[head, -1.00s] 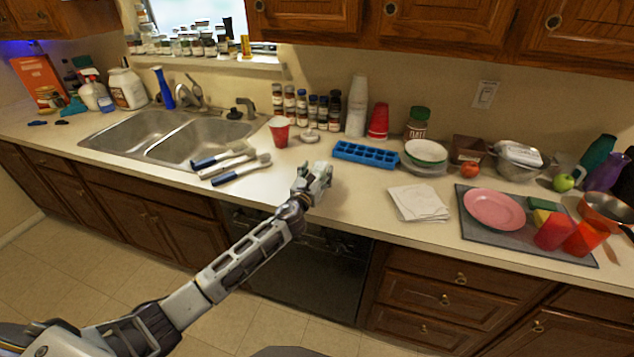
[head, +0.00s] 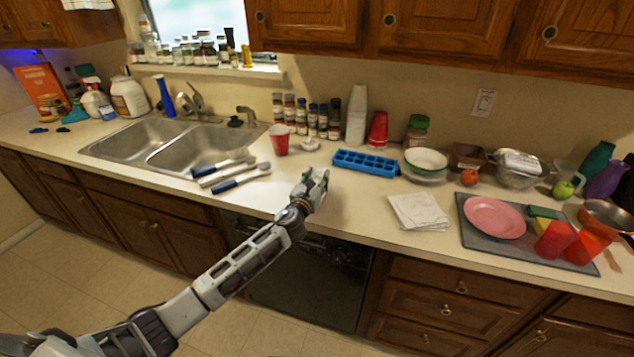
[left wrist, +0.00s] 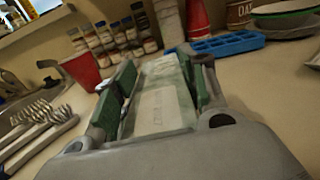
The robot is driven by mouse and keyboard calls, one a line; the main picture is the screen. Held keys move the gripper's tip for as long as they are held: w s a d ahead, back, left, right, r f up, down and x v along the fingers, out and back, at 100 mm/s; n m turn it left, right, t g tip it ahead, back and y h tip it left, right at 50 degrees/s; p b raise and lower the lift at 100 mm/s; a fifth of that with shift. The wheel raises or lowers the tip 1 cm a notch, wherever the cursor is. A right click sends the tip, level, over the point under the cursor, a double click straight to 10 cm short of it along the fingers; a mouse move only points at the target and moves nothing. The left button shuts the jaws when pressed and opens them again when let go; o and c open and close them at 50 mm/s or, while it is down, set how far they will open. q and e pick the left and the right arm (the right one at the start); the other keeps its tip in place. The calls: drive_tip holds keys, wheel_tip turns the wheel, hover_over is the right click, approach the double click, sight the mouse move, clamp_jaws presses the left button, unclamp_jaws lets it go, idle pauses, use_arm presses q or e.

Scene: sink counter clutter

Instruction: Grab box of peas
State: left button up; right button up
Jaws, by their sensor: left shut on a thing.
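My right gripper is not in view.
A red cup (head: 279,139), a blue ice tray (head: 366,162) and spice jars (head: 312,119) stand behind. A pink plate (head: 494,218) rests on a grey mat. Bare counter surrounds the gripper.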

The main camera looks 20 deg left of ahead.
use_arm(q)
wheel_tip(320, 180, up, 8)
drive_tip(key=shift+r+p, duration=0.1)
drive_tip(key=shift+p, duration=0.65)
drive_tip(key=shift+r, duration=0.5)
